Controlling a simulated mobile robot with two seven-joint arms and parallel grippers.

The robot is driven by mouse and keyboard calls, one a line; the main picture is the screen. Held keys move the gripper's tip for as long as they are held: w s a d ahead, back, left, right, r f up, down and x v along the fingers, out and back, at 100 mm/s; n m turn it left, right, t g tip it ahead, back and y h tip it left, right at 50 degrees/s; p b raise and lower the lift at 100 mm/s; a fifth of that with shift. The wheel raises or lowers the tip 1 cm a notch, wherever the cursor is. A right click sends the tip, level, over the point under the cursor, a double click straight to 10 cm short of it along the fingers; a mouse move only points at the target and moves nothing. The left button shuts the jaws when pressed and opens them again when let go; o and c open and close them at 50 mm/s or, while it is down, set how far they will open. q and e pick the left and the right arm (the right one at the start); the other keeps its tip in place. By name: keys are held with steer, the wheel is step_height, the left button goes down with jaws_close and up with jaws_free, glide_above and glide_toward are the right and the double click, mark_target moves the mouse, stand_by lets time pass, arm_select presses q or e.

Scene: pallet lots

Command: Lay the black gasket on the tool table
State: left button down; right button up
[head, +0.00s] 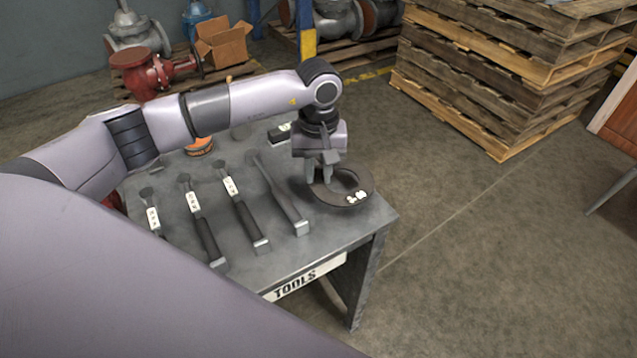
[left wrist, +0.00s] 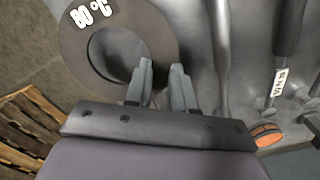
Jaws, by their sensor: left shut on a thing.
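The black gasket (head: 366,183) is a flat dark ring with a white marking, at the right corner of the grey metal tool table (head: 335,227). My left gripper (head: 319,181) points down and is shut on the gasket's rim on its left side. In the left wrist view the gasket (left wrist: 70,42) shows its "80 °C" marking, and its rim runs between the fingers of my left gripper (left wrist: 160,70). The gasket looks level and very close to the tabletop; I cannot tell whether it touches. My right gripper is out of view.
Several long-handled tools (head: 245,222) with labels lie side by side on the table, left of the gasket. An orange round item (head: 199,146) and a small dark labelled item (head: 280,133) are farther back. Stacked pallets (head: 500,70) stand behind; the floor right of the table is clear.

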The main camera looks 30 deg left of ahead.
mark_target(318, 179)
arm_select(q)
steer(key=shift+f, duration=2.05)
steer(key=shift+f, duration=0.1)
steer(key=c, duration=1)
jaws_free()
steer(key=shift+o, duration=0.2)
step_height(318, 179, up, 12)
